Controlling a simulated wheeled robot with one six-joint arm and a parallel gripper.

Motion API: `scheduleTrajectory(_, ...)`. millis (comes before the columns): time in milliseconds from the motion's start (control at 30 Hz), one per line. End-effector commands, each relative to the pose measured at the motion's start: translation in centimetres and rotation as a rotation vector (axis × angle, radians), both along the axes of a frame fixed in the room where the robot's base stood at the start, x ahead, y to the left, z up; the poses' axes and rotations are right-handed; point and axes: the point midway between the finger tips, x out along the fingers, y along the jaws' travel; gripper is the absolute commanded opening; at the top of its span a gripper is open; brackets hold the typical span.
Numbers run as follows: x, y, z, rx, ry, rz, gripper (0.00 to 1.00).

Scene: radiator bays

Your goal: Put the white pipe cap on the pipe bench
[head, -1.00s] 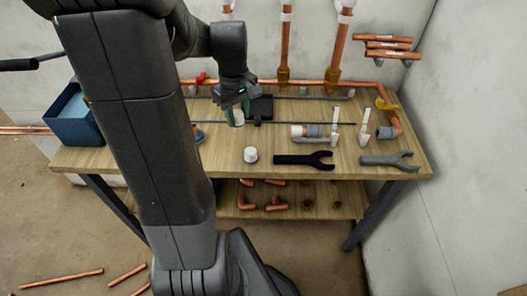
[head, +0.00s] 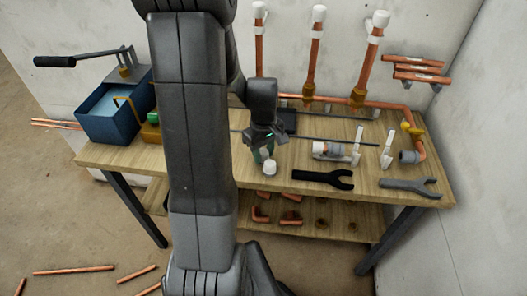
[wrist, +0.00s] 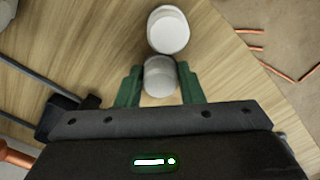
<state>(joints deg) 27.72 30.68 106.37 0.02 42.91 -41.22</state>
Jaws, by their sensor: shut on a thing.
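My gripper (head: 263,150) is low over the front part of the pipe bench (head: 118,158), its green fingers pointing down. In the wrist view the fingers (wrist: 159,88) are shut on a pale, whitish-grey round cap (wrist: 159,72). In the head view the held cap is mostly hidden by the gripper. A second white cap (wrist: 168,32) stands on the bench right beside the held one; the two look close to touching. That second cap also shows in the head view (head: 269,169), just in front of the fingers.
A black forked tool (head: 318,179) and a grey forked tool (head: 410,185) lie to the right. A clamped pipe piece (head: 330,151) is behind them. Copper pipes (head: 313,70) rise at the back. A blue box (head: 112,118) stands at the left. Bare wood shows along the front edge.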

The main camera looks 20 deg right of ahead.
Motion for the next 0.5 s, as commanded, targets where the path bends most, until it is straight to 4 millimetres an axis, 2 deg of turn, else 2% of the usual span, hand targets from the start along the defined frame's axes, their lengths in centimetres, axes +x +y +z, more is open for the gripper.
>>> scheduleTrajectory(200, 0.00, 0.00, -0.45, 0.000, 0.000, 0.000, 0.13)
scheduleTrajectory(233, 0.00, 0.00, -0.29, 0.000, 0.000, 0.000, 0.40)
scheduleTrajectory(300, 0.00, 0.00, -0.25, 0.000, 0.000, 0.000, 0.54)
scheduleTrajectory(500, 0.00, 0.01, -0.24, 0.000, 0.000, 0.000, 0.56)
